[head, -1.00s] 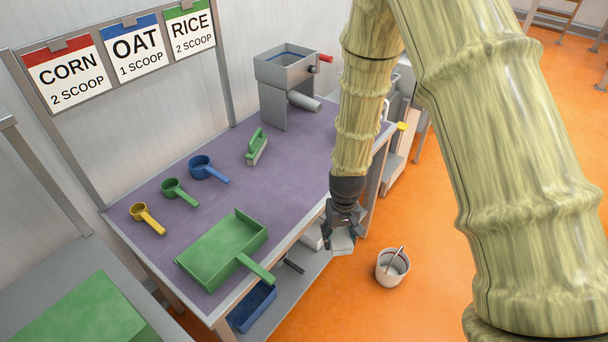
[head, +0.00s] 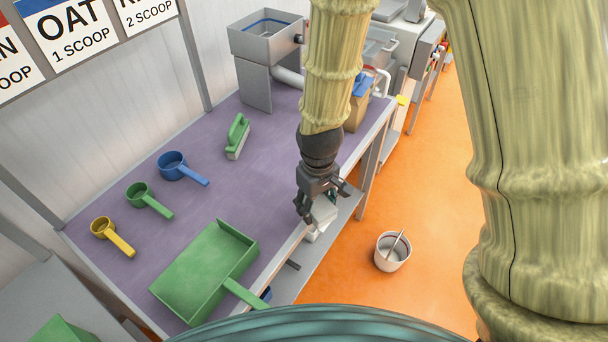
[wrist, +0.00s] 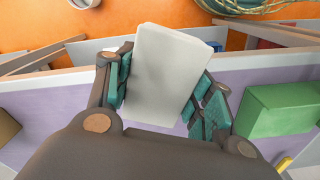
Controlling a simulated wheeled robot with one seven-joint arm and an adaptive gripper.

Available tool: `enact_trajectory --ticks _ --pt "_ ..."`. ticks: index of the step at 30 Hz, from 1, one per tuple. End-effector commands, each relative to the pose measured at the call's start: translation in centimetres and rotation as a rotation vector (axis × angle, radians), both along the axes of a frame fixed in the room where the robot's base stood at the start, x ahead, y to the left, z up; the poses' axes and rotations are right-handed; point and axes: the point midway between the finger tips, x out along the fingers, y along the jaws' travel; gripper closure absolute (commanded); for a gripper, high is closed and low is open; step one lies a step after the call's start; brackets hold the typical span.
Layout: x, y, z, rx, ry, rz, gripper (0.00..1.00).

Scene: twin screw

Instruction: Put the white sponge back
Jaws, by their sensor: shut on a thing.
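My gripper (head: 324,202) is shut on the white sponge (wrist: 165,72). In the wrist view the sponge is a pale, flat block held between the two teal-padded fingers. In the head view the sponge (head: 321,217) shows just below the fingers, partly hidden by them. The gripper is at the front edge of the purple-topped table (head: 215,200), right of the green dustpan. I cannot tell whether the sponge touches anything below it.
On the table are a green dustpan (head: 200,268), a green brush (head: 238,136), and blue (head: 172,165), green (head: 138,194) and yellow (head: 104,228) scoops. A metal hopper (head: 266,48) stands at the back. A white bucket (head: 391,252) is on the orange floor.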

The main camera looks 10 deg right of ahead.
Motion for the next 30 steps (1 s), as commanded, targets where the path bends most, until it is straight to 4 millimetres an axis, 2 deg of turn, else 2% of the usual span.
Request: enact_trajectory --ticks 12,18,22,30 --pt "8.6 0.1 -0.5 0.0 -0.001 -0.002 0.86" --pt "11.8 0.0 -1.0 0.0 0.0 -0.004 0.86" --pt "12.8 0.0 -1.1 0.0 -0.001 -0.003 0.86" --pt "12.9 0.0 -2.2 0.0 0.003 -0.003 0.86"
